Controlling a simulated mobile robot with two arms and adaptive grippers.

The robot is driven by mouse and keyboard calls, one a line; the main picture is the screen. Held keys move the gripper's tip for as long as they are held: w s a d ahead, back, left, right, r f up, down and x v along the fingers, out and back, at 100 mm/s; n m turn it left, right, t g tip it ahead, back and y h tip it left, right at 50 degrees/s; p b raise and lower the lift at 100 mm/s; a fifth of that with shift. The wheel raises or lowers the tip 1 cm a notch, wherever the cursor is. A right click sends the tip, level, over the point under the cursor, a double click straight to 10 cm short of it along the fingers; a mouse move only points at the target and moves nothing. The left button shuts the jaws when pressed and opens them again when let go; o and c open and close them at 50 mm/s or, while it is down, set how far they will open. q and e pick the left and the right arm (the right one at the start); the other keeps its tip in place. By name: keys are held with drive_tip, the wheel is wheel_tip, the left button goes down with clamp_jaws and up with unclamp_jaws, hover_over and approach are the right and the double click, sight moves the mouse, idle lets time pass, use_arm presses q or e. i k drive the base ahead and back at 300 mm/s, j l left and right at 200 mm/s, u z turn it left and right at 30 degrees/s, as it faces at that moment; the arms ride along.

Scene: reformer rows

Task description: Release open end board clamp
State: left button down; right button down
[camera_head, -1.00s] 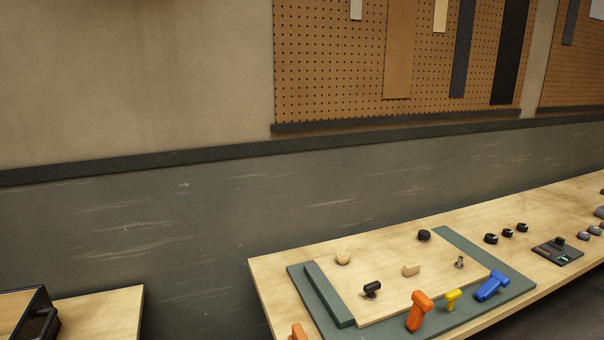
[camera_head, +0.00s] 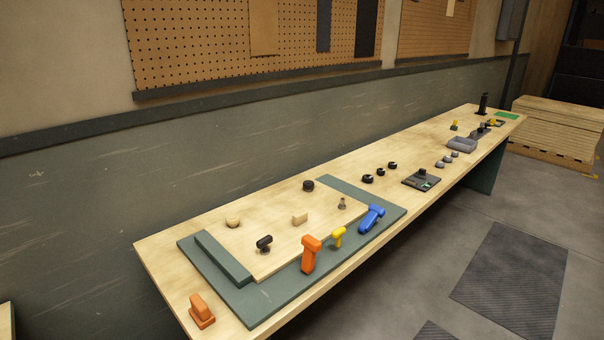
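A wooden board (camera_head: 275,243) lies on a green base (camera_head: 262,297) near the left end of the long bench. An orange clamp-like handle (camera_head: 311,254), a small yellow handle (camera_head: 338,237) and a blue handle (camera_head: 371,219) stand along the front edge of the base. A separate orange piece (camera_head: 201,311) sits at the bench's near left corner. I cannot tell which of these is the open end board clamp. Neither of my grippers is in view.
The board carries a black handle (camera_head: 264,243), a wooden block (camera_head: 300,218), a black knob (camera_head: 308,186) and a metal peg (camera_head: 342,203). Further right on the bench (camera_head: 398,158) are a dark plate (camera_head: 421,181) and a grey tray (camera_head: 462,145). Open floor (camera_head: 420,257) lies in front.

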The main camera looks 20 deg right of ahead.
sight(376, 211)
drive_tip(key=l+z, duration=0.4)
drive_tip(key=l, duration=0.2)
drive_tip(key=i+l+z, duration=0.1)
drive_tip(key=l+z, duration=0.25)
drive_tip(key=l, duration=0.2)
drive_tip(key=i+j+z, duration=0.35)
drive_tip(key=j, duration=0.4)
drive_tip(key=i+j+z, duration=0.15)
drive_tip(key=j, duration=0.25)
drive_tip(key=i, duration=0.1)
